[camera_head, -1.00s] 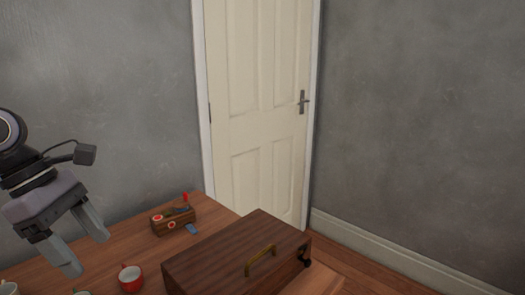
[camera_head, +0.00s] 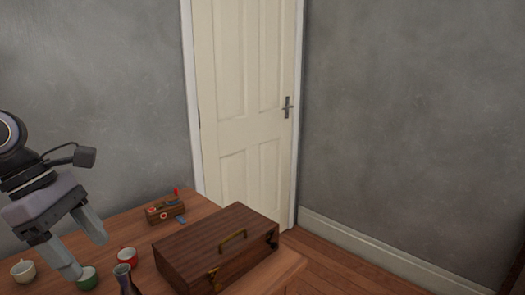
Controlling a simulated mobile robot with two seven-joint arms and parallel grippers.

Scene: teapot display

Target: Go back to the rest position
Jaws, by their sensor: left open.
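My left gripper (camera_head: 88,252) comes in from the left and points down over the wooden table (camera_head: 205,205). Its two fingers are apart with nothing between them. One fingertip shows in front of or close by a green cup (camera_head: 88,279); I cannot tell if they touch. My right gripper is not in view.
A closed wooden case (camera_head: 200,248) with a brass handle sits on the table. A closed door (camera_head: 245,110) is behind.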

